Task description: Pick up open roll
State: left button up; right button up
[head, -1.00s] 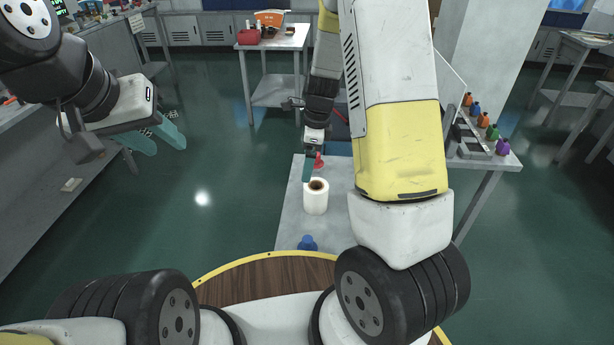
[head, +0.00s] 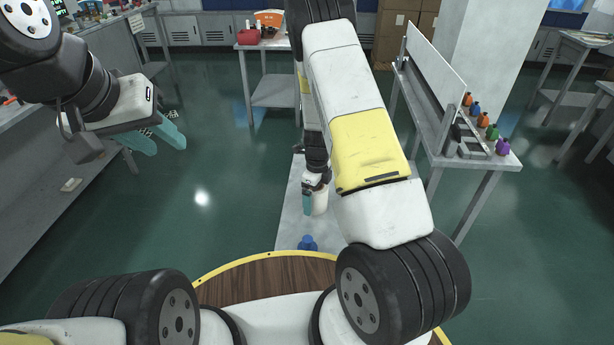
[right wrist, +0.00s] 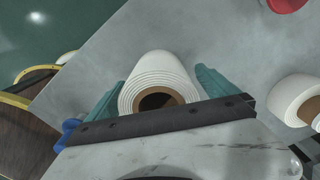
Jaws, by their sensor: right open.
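A white roll (right wrist: 160,78) with a brown core stands upright on the grey table, and its side also shows in the head view (head: 321,203). In the right wrist view, the teal fingers of my right gripper (right wrist: 160,85) are on either side of this roll, with narrow gaps at the fingertips. My right gripper (head: 312,208) is open and down around the roll in the head view. A second white roll (right wrist: 293,97) with a brown core is at the right of the wrist view. My left gripper (head: 167,148) is open and empty, above the floor at the left.
The grey table (head: 291,222) holds a blue object (head: 307,242) near my base. A red object (right wrist: 287,4) is at the top edge of the wrist view. A side table at the right carries several coloured bottles (head: 484,121) and a pale upright panel (head: 436,72).

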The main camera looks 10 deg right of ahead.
jog(key=shift+f, duration=0.85)
jog(key=c, duration=1.6)
jog(key=shift+r, duration=0.15)
